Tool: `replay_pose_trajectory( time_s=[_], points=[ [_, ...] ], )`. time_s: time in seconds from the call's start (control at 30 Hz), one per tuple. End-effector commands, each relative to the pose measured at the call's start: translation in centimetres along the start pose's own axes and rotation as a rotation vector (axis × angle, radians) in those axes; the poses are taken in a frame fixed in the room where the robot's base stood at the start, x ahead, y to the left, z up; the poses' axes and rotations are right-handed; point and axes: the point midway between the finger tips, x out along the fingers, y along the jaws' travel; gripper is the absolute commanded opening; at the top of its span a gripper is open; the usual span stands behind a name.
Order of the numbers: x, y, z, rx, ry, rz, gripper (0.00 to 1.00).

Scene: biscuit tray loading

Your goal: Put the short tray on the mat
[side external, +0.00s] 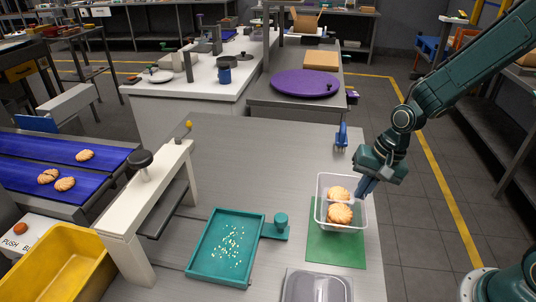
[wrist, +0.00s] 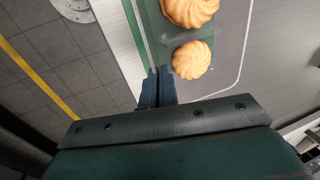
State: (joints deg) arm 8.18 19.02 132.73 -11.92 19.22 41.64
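The short tray (side external: 350,228) is a clear, whitish open tray with two round golden biscuits (side external: 340,214) in it. It overlaps the far part of the green mat (side external: 336,252) in the side view; whether it rests on it or hangs just above I cannot tell. My gripper (side external: 364,186) is at the tray's right wall. In the wrist view my fingers (wrist: 158,80) are close together on the tray's edge, with the biscuits (wrist: 191,60) beyond. Green mat (wrist: 151,28) shows by and through the tray wall.
A grey-lidded container (side external: 317,288) is at the front edge. A blue tool (side external: 341,136) lies behind. A white raised frame (side external: 150,188) stands left. The table's middle is clear.

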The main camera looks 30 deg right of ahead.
Motion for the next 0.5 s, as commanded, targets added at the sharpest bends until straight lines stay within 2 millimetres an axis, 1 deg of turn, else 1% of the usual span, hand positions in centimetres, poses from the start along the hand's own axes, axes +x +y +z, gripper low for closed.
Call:
replay_pose_trajectory(
  time_s=[0.3, 0.5],
  points=[
    [2.8, 0.8, 0.1, 0.000, -0.003, 0.003, 0.00],
    [3.3, 0.9, 0.0, 0.000, -0.001, 0.001, 0.00]
  ],
)
